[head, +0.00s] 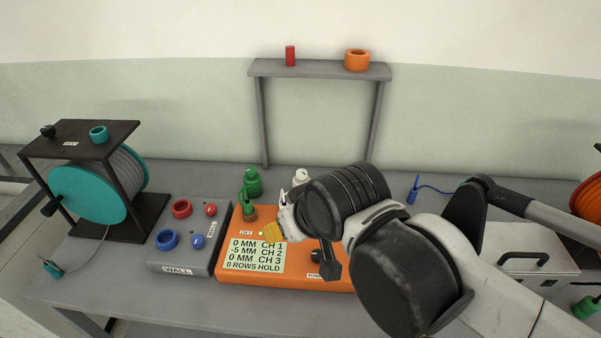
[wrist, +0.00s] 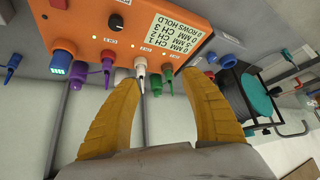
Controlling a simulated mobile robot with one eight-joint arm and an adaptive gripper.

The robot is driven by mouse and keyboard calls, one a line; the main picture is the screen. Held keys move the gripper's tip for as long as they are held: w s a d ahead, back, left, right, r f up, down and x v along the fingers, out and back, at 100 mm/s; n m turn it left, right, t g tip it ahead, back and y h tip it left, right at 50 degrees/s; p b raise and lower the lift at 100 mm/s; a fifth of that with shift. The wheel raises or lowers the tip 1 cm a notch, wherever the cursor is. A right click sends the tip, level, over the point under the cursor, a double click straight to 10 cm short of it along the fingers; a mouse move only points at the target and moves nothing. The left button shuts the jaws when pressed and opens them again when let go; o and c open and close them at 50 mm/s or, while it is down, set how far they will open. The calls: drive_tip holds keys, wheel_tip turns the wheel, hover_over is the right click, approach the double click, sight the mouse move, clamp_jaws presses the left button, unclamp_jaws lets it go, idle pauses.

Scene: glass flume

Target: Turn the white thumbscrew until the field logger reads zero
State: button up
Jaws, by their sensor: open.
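The field logger (head: 228,262) is an orange box on the bench. Its display (head: 254,256) reads 0 MM CH 1, -5 MM CH 2, 0 MM CH 3 and 0 ROWS HOLD. In the wrist view the logger (wrist: 105,30) is at the top. A white screw-like piece (wrist: 140,66) with a dark tip shows at its edge, near my left fingertip; I take it for the white thumbscrew. My gripper (wrist: 160,78) is open, its yellow fingers apart and empty. I cannot tell whether a finger touches the white piece. In the head view my arm hides part of the logger.
Green (wrist: 167,73) and purple (wrist: 107,60) pieces stand close beside the white one. Left of the logger is a grey WALL box (head: 188,256), then a teal reel (head: 88,192). A grey shelf frame (head: 320,69) stands behind. A silver case (head: 525,265) is at right.

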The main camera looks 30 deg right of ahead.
idle(0.4)
drive_tip(key=w+d+r+m+g+p, duration=0.1)
drive_tip(key=w+d+r+g, duration=0.1)
drive_tip(key=w+d+r, duration=0.3)
drive_tip(key=m+g+p, duration=0.3)
drive_tip(key=m+g, duration=0.2)
drive_tip(key=m, duration=0.1)
hover_over(302, 172)
wheel_tip(302, 172, down, 10)
wheel_tip(302, 172, down, 10)
drive_tip(key=b, duration=0.3)
